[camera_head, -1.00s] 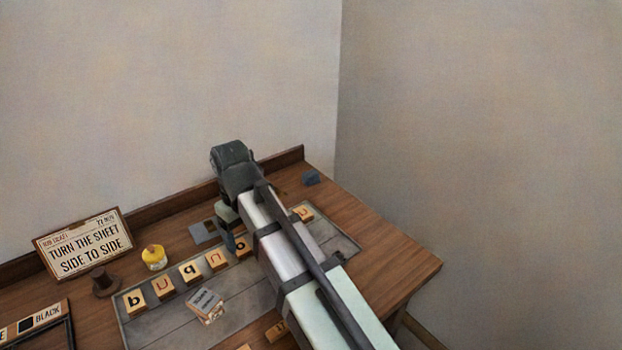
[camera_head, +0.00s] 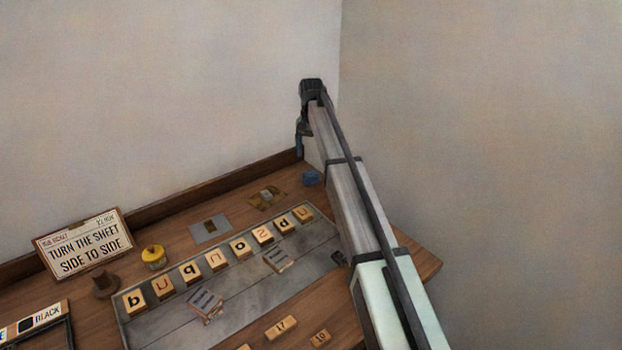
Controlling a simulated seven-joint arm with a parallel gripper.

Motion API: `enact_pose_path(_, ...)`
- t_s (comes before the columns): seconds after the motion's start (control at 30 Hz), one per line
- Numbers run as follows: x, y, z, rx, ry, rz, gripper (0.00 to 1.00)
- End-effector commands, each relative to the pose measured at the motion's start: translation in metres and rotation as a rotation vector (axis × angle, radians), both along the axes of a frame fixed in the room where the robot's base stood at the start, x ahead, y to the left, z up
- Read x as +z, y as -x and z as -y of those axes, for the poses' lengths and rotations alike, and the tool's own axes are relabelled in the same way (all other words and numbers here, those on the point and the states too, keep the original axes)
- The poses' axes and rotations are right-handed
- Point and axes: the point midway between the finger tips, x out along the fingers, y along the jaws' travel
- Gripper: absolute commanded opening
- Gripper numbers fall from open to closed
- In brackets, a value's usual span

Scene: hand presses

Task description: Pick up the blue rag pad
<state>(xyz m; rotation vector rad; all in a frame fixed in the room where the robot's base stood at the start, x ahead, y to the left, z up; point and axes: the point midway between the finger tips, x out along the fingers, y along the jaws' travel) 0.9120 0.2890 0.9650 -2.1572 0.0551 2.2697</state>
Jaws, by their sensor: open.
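The blue rag pad (camera_head: 311,178) is a small dark blue block on the wooden bench, near its back right, close to the back ledge. My gripper (camera_head: 299,148) is raised, pointing down, and shows just above and slightly left of the pad in the picture. It is seen side-on and small, and no object shows in it. Its fingers are open and apart from the pad.
A row of letter blocks (camera_head: 215,260) lies on a grey slab (camera_head: 250,295). Grey (camera_head: 210,229) and brass-coloured (camera_head: 268,199) plates lie left of the pad. A yellow-topped jar (camera_head: 153,256), a brown stamp (camera_head: 104,284) and a sign (camera_head: 84,244) stand at left. The back ledge (camera_head: 200,192) borders the bench.

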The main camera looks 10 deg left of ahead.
Motion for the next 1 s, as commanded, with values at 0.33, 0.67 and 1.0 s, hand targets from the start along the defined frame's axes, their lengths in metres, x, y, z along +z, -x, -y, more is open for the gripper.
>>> enact_pose_path(0.33, 0.006, -0.036, -0.012, -0.619, 0.006, 0.045, 0.79)
enact_pose_path(0.67, 0.005, -0.037, -0.013, -0.945, 0.007, 0.056, 0.79)
enact_pose_path(1.0, -0.021, -0.036, -0.013, -0.967, 0.010, 0.054, 0.79)
